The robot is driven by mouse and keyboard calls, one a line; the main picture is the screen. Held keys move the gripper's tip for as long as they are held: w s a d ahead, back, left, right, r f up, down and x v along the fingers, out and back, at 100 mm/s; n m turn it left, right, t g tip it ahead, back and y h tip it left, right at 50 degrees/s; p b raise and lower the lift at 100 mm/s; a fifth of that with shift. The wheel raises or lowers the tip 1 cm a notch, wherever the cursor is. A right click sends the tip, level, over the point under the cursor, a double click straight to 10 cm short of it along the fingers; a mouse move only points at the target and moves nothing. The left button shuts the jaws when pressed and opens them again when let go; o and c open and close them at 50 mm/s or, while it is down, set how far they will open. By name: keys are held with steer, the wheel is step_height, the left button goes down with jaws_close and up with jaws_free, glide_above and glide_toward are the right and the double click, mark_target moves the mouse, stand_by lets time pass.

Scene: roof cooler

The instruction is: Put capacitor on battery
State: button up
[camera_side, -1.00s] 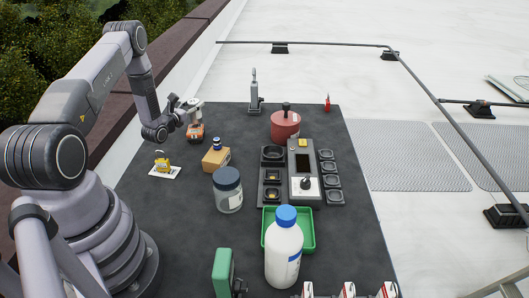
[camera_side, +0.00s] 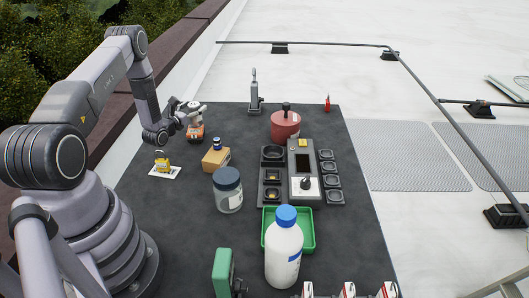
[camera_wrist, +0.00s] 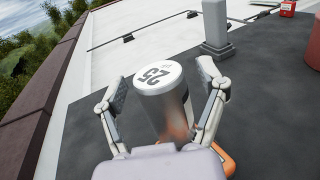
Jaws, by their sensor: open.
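The capacitor (camera_wrist: 164,98), a silver cylinder with a white top marked "25", stands upright between my fingers in the wrist view. My gripper (camera_wrist: 161,80) is open, with one finger on each side of it and gaps visible. In the side view my gripper (camera_side: 191,110) is at the far left of the mat and hides most of the capacitor. An orange and black block (camera_side: 196,133), which looks like the battery, is directly below. Its orange part (camera_wrist: 223,160) shows low in the wrist view. The contact between capacitor and block is hidden.
A cardboard box (camera_side: 216,159) with a small blue-capped bottle (camera_side: 217,144) stands nearby. A yellow item (camera_side: 162,162) lies on a white card. A dark-lidded jar (camera_side: 228,197), a red canister (camera_side: 285,126) and a grey post (camera_side: 254,97) stand farther right. Bare mat surrounds the block.

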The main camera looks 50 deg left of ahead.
mark_target(190, 109)
steer(key=v, duration=0.7)
steer(key=shift+r, duration=0.1)
steer(key=w+d+r+m+t+h, duration=0.2)
steer(key=w+d+r+m+h, duration=0.5)
steer(key=d+r+h, duration=0.5)
steer(key=s+d+r+m+g+h, duration=0.1)
steer(key=d+r+m+g+h, duration=0.5)
steer(key=d+r+m, duration=0.6)
steer(key=s+d+r+m+g, duration=0.2)
steer(key=s+d+m+g, duration=0.4)
steer(key=s+d, duration=0.2)
steer(key=s+d+r+m+g, duration=0.3)
steer(key=s+d+m+g, duration=0.3)
steer(key=s, duration=0.3)
steer(key=s+a+r+m+t+y, duration=0.2)
steer(key=s+a+m+t+y, duration=0.3)
steer(key=s+m+y, duration=0.4)
steer(key=shift+s+a+r+y, duration=0.15)
steer(key=shift+s+r+y, duration=0.2)
steer(key=shift+s+y, duration=0.7)
